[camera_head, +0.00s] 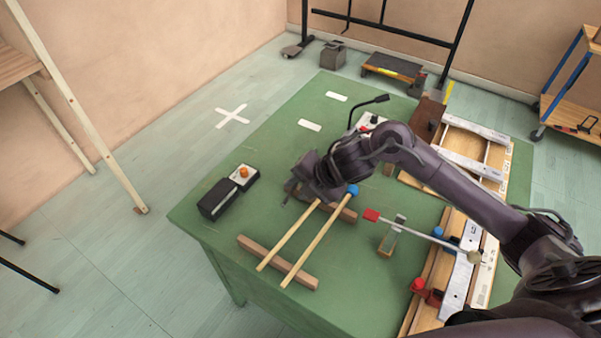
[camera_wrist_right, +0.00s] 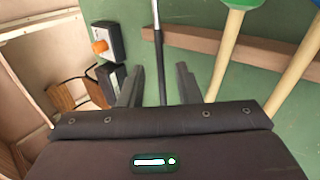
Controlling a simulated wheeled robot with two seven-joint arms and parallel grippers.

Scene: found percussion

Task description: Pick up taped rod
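A thin rod (camera_wrist_right: 162,75), pale grey at its top end and black further down, looks like the taped rod. It shows in the right wrist view, running between the two dark fingers of my right gripper (camera_wrist_right: 159,68). The fingers stand apart with a gap on each side of the rod. In the head view my right gripper (camera_head: 293,189) is low over the green table (camera_head: 215,212), beside the mallets, and mostly hides this rod. The rod's lower end is hidden by the gripper body in the wrist view. My left gripper is in neither view.
Two wooden-handled mallets (camera_head: 322,238) lie right of the gripper across wooden bars (camera_head: 275,262). A black box with an orange knob (camera_head: 243,174) stands to the left. A red-headed beater (camera_head: 372,215) and framed metal bars (camera_head: 465,270) are at right.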

